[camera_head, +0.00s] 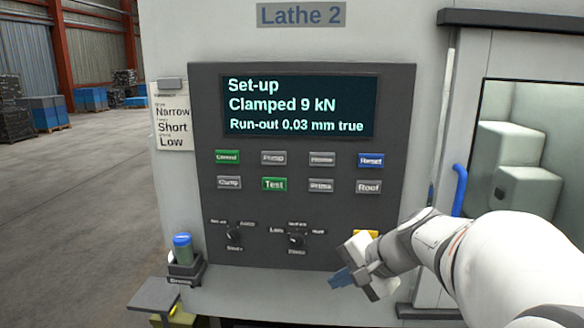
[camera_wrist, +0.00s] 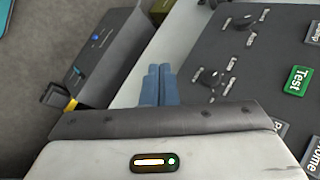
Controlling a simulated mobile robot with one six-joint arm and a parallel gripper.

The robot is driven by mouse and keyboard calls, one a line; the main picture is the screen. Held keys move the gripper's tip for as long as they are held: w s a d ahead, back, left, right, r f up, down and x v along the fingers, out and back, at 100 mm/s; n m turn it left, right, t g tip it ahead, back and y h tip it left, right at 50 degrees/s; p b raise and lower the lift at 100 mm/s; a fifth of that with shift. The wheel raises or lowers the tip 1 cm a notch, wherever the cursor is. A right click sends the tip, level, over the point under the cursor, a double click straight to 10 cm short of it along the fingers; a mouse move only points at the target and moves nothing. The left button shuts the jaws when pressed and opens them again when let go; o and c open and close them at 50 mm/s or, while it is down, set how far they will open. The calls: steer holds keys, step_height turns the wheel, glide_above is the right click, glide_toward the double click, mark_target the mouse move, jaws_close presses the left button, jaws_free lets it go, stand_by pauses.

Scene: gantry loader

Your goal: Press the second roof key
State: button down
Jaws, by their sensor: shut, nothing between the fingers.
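One grey key labelled Roof (camera_head: 369,186) sits at the right end of the lower key row on the dark control panel (camera_head: 300,262). I see no second key with that label. My gripper (camera_head: 342,278) is in front of the panel's lower right part, below the Roof key and apart from it. Its blue fingers are shut and empty. They also show in the wrist view (camera_wrist: 158,85), beside the panel face with its knobs and the green Test key (camera_wrist: 298,80). The Roof key does not show in the wrist view.
The panel's screen (camera_head: 300,105) reads "Set-up, Clamped 9 kN, Run-out 0.03 mm true". Other keys and two rotary knobs (camera_head: 234,235) surround the area. A yellow part (camera_head: 366,233) is partly hidden behind my gripper. A blue door handle (camera_head: 460,190) stands at right. A holder with a green-blue cylinder (camera_head: 183,248) is at left.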

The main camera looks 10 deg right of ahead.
steer(key=w+d+r+m+t+p, duration=0.2)
steer(key=w+d+r+m+t, duration=0.3)
steer(key=d+r, duration=0.5)
steer(key=shift+w+d+r+m+p, duration=0.35)
steer(key=shift+w+d+m, duration=0.3)
steer(key=shift+w, duration=0.2)
steer(key=p, duration=0.2)
glide_toward(361, 193)
steer(key=w+a+f, duration=0.2)
steer(key=shift+w+a+f, duration=0.15)
steer(key=shift+w+a, duration=0.05)
steer(key=shift+a, duration=0.05)
steer(key=shift+w+d, duration=0.1)
steer(key=shift+w, duration=0.35)
stand_by(0.5)
steer(key=shift+w+d, duration=0.15)
steer(key=shift+w, duration=0.25)
